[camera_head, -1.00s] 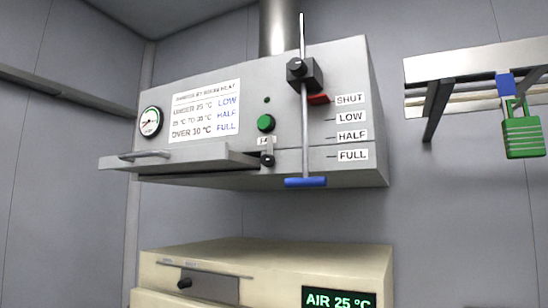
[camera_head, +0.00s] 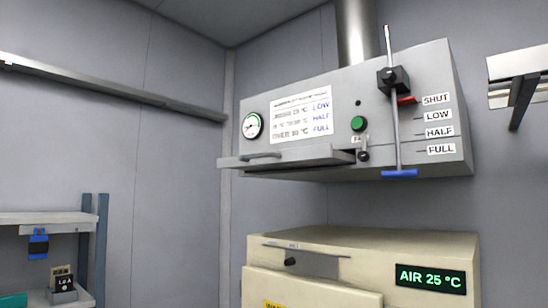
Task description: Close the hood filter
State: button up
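The grey exhaust hood (camera_head: 430,70) hangs on the wall at the upper right. Its filter (camera_head: 290,160) is a flat grey drawer at the hood's lower front, pulled out to the left and sticking out past the hood's side. A bar handle (camera_head: 261,155) sits on the drawer's front. A small black-knobbed latch (camera_head: 363,156) is at the drawer's right end. A green button (camera_head: 358,124) is above the latch.
A damper rod with a blue handle (camera_head: 399,174) hangs before the hood, its red pointer (camera_head: 406,100) near SHUT. A cream cabinet (camera_head: 400,242) showing AIR 25 °C stands below. A shelf (camera_head: 50,218) is at left. Space between the shelf and cabinet looks clear.

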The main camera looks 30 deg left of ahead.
aim_at(317, 156)
jog(key=u, duration=1.5)
jog(key=k, duration=0.95)
jog(key=z, duration=0.1)
jog(key=i, duration=0.9)
jog(key=u, duration=0.15)
jog(key=k, duration=0.35)
jog(key=u, duration=0.35)
jog(key=i, duration=1.2)
jog(key=z, duration=0.5)
